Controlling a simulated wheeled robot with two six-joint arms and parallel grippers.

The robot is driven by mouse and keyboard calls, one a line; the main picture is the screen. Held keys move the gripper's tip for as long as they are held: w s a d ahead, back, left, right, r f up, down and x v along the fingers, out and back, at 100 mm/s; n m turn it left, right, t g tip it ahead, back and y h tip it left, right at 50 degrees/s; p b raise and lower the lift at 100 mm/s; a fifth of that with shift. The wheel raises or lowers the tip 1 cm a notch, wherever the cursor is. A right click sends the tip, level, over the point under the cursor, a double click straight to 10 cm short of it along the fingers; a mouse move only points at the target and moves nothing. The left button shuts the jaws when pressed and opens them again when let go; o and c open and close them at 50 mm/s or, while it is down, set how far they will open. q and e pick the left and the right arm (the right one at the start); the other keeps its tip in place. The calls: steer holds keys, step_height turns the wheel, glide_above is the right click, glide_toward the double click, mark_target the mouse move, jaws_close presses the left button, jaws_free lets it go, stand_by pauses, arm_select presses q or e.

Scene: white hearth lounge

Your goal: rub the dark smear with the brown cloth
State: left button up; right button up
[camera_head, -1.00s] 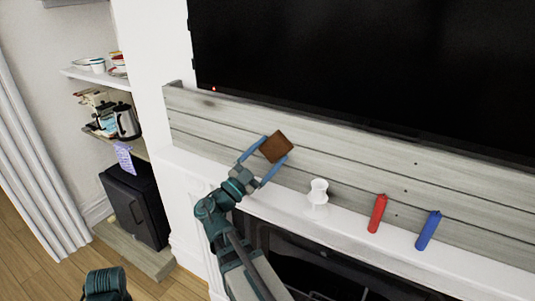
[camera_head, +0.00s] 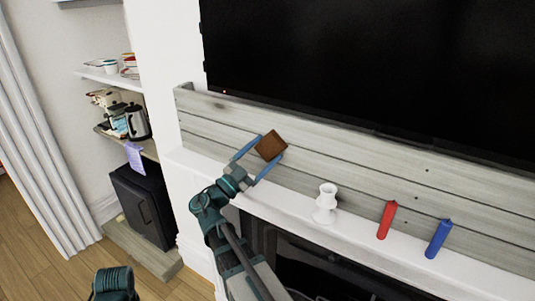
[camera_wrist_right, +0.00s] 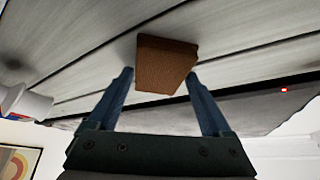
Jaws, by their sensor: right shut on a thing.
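The brown cloth (camera_head: 271,145) is a small folded-looking block between the fingertips of my right gripper (camera_head: 261,150). The gripper is shut on it and holds it in front of the grey plank board above the mantel. In the right wrist view the cloth (camera_wrist_right: 165,65) stands out beyond the two blue fingers. I cannot tell whether it touches the board. A faint dark mark (camera_head: 218,106) shows on the board, left of and above the cloth; I cannot tell whether it is the smear or wood grain. My left gripper is not in view.
A large black television (camera_head: 380,70) hangs above the plank board (camera_head: 330,170). Shelves with crockery stand left.

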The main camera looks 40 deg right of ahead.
mark_target(259, 146)
steer(key=shift+w+a, duration=0.3)
steer(key=shift+w, duration=0.35)
steer(key=shift+w+a, duration=0.3)
steer(key=shift+w, duration=0.3)
steer(key=shift+w, duration=0.15)
steer(key=shift+w+a, duration=0.3)
steer(key=shift+w, duration=0.5)
steer(key=shift+w+a, duration=0.3)
steer(key=shift+w, duration=0.5)
steer(key=shift+s+a, duration=0.4)
steer(key=shift+a, duration=0.5)
steer(key=shift+s+a, duration=0.4)
steer(key=shift+a, duration=0.5)
steer(key=shift+s+a, duration=0.4)
steer(key=shift+a, duration=0.5)
steer(key=shift+a, duration=0.1)
steer(key=a, duration=0.1)
steer(key=s+a, duration=0.1)
steer(key=shift+a, duration=0.3)
